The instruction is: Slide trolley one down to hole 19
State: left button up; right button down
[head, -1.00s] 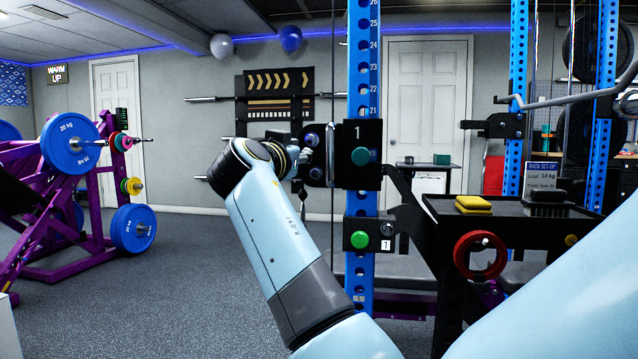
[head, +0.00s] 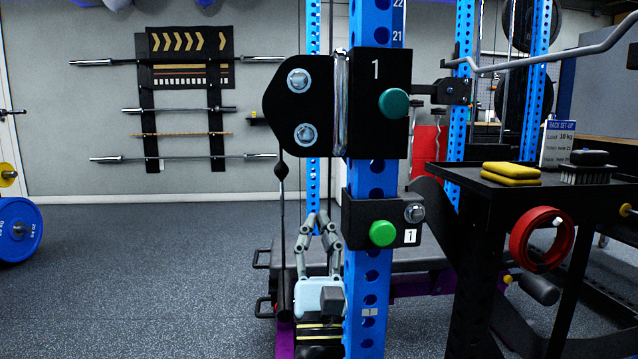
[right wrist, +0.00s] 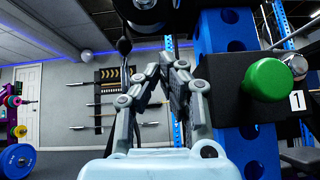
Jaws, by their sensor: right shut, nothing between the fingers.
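Trolley one (head: 380,100) is a black block marked 1 with a teal knob, on the blue upright (head: 372,278). Its top sits just below the number 21; hole 19 cannot be read. A bolted black bracket (head: 295,107) extends left from it, beside a chrome bar. Lower on the upright, apart from the trolley, is a smaller black block (head: 356,225) with a green knob (head: 382,233) and a 1 label; the knob also shows in the right wrist view (right wrist: 268,80). My right gripper (head: 318,216) is shut and empty, pointing up below the bracket, left of the upright. My left gripper is out of view.
A cable with a black cone (head: 282,170) hangs close left of my right gripper. A bench (head: 405,258) lies behind the upright. A black stand (head: 470,190) with yellow pads (head: 511,170) and a red ring (head: 541,238) is at right. Open floor lies left.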

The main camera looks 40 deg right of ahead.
notch_tip(320, 180, down, 4)
jog(key=s+n+y, duration=0.1)
jog(key=s+y, duration=0.1)
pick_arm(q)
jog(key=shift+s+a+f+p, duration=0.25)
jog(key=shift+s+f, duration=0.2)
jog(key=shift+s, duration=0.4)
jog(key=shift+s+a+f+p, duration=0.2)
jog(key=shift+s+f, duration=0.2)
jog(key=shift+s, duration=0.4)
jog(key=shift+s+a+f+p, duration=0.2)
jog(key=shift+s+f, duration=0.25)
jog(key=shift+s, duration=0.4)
pick_arm(e)
jog(key=s+r+x, duration=0.2)
jog(key=x, duration=1)
jog(key=shift+w+a+r, duration=0.25)
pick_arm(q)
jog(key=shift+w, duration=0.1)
pick_arm(e)
jog(key=shift+r, duration=0.6)
